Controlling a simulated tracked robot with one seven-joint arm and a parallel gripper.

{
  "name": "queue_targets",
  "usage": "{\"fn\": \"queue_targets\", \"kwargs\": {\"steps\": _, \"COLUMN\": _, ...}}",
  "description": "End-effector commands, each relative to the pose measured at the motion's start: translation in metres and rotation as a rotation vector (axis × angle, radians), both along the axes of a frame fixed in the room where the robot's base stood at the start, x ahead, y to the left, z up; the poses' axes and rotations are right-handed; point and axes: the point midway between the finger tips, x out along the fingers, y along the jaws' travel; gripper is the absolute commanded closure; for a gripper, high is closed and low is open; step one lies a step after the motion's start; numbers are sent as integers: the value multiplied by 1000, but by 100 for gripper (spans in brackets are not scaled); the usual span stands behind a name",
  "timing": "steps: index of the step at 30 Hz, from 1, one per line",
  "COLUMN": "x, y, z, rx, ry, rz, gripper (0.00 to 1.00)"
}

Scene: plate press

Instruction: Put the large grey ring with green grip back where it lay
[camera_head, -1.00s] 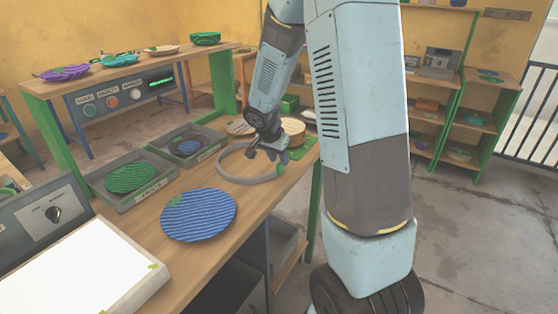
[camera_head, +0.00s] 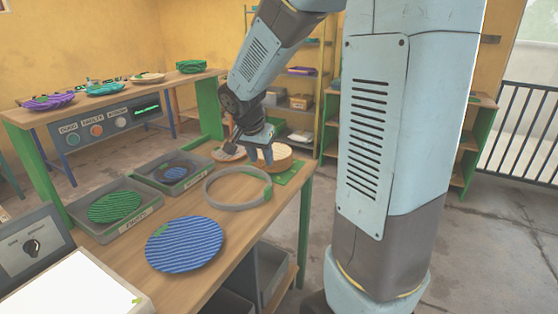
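The large grey ring (camera_head: 236,207) lies flat on the wooden workbench (camera_head: 262,222), between the blue ribbed plate and the round pale pieces at the back. Its green grip (camera_head: 268,191) is on its right side. My gripper (camera_head: 247,157) is just above and behind the ring, apart from it. Its fingers look spread, with nothing held between them. The lower fingertips overlap the round pale pieces in the picture.
A blue ribbed plate (camera_head: 185,245) lies in front of the ring. Two grey trays, one with a green plate (camera_head: 115,207) and one with a blue-and-dark plate (camera_head: 175,173), stand left.

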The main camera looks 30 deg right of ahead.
Motion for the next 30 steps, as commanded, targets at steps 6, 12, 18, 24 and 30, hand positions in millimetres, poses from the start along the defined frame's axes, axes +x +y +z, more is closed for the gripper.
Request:
{"fn": "queue_targets", "kwargs": {"steps": 6, "x": -54, "y": 2, "z": 45, "rx": 3, "ry": -3, "rz": 177, "gripper": 60}}
{"fn": "queue_targets", "kwargs": {"steps": 12, "x": -104, "y": 8, "z": 73, "rx": 4, "ry": -14, "rz": 354, "gripper": 60}}
{"fn": "queue_targets", "kwargs": {"steps": 18, "x": -155, "y": 15, "z": 93, "rx": -4, "ry": -41, "rz": 544, "gripper": 60}}
{"fn": "queue_targets", "kwargs": {"steps": 24, "x": -198, "y": 25, "z": 103, "rx": -21, "ry": -76, "rz": 723, "gripper": 60}}
{"fn": "queue_targets", "kwargs": {"steps": 30, "x": -219, "y": 30, "z": 105, "rx": -34, "ry": -99, "rz": 823, "gripper": 60}}
